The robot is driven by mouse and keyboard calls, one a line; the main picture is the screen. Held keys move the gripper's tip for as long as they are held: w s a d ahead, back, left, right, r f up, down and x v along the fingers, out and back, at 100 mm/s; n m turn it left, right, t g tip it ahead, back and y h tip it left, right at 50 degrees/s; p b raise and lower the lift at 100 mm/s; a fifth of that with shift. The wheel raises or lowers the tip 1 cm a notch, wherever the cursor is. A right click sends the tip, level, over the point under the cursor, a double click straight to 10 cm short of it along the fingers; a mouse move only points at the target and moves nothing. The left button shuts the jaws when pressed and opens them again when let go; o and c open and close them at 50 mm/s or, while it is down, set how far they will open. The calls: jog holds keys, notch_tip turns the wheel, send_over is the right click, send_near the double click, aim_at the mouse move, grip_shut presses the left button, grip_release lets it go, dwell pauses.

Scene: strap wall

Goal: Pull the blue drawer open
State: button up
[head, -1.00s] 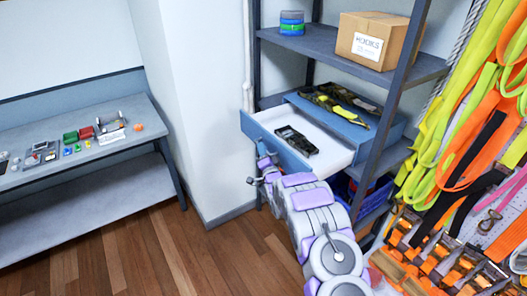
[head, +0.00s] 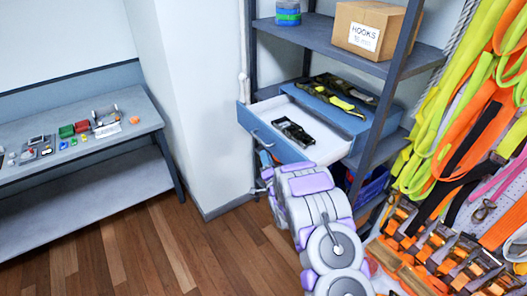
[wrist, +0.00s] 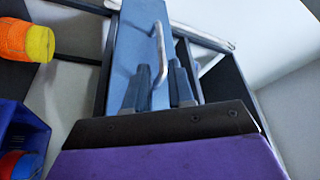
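The blue drawer (head: 276,137) stands pulled out from the shelf unit, with its white inside showing and a dark buckle-like item (head: 293,131) lying in it. Its pale bar handle (head: 257,137) is on the front; the handle also shows in the wrist view (wrist: 160,48), against the blue front (wrist: 133,45). My gripper (wrist: 160,68) has its two dark fingers apart, and the lower end of the handle appears between or just in front of them. I cannot tell whether they touch it. In the head view my arm mostly hides the gripper, below the drawer front.
The shelf unit (head: 300,35) holds a cardboard box (head: 372,27) and strap rolls (head: 288,12). A blue bin (head: 368,187) sits under the drawer. Straps (head: 470,120) hang at right. A grey bench (head: 85,150) stands left. The wood floor between is clear.

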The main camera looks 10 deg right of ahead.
jog(key=v, duration=0.8)
jog(key=shift+s+f, duration=0.15)
jog(key=shift+s, duration=0.05)
jog(key=shift+a, duration=0.1)
jog(key=s+a+r+n+g+b, duration=0.2)
jog(key=s+g, duration=0.5)
jog(key=s, duration=0.9)
jog(key=s+a+r+n+g+b, duration=0.3)
jog(key=s+r+n+g, duration=0.2)
jog(key=s, duration=1.2)
jog(key=s+a+r+n+g+b, duration=0.2)
jog(key=s+g, duration=0.8)
jog(key=s, duration=0.7)
jog(key=shift+a+r+n+h, duration=0.15)
jog(key=shift+r+n+h, duration=0.25)
jog(key=shift+r+n, duration=0.6)
